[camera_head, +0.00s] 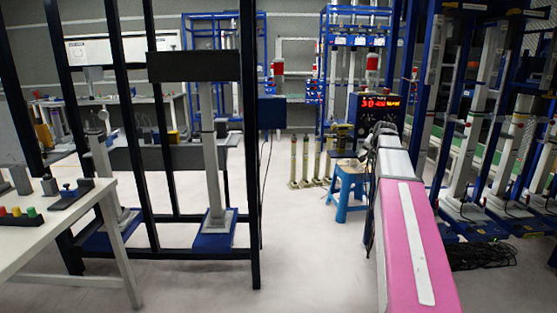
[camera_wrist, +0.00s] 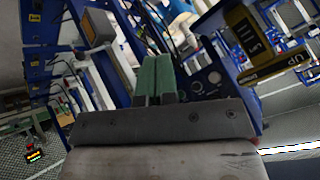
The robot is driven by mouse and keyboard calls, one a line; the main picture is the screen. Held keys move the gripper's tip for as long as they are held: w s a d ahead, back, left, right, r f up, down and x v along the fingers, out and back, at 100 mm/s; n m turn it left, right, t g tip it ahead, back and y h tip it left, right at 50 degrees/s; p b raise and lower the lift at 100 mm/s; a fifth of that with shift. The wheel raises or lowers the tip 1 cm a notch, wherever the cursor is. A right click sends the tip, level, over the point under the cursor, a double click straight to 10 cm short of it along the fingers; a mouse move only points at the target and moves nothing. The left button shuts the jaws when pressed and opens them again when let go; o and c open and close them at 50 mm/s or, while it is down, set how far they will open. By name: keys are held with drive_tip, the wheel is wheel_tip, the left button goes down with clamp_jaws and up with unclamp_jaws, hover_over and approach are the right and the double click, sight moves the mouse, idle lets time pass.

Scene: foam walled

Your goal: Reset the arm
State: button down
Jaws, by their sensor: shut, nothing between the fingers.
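My gripper (camera_wrist: 154,72) shows in the wrist view. Its green fingers are together, with nothing between them. Behind them are a dark plate and a pale grey body at the bottom of the picture. The wrist view is strongly tilted, with blue frames and machinery beyond the fingers. I cannot make out my gripper in the head view.
A white table (camera_head: 60,212) with coloured buttons stands at the left, beside a black upright frame (camera_head: 250,150). A blue stool (camera_head: 350,188) stands right of centre.

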drive_tip(key=s+a+f+n+g, duration=0.2)
drive_tip(key=s+a+f, duration=0.5)
drive_tip(key=f, duration=0.4)
drive_tip(key=s+a+f+n+g, duration=0.2)
drive_tip(key=s+a+f, duration=0.45)
drive_tip(key=f, duration=0.55)
drive_tip(key=s+a+f+n+g, duration=0.1)
drive_tip(key=s+a+f+g, duration=0.1)
drive_tip(key=s+f, duration=0.4)
drive_tip(key=s+a+f+n+g, duration=0.2)
drive_tip(key=s+a+f, duration=0.3)
drive_tip(key=s, duration=0.6)
drive_tip(key=shift+s+a+f+n, duration=0.15)
drive_tip(key=shift+a+f+n, duration=0.15)
drive_tip(key=shift+f, duration=0.6)
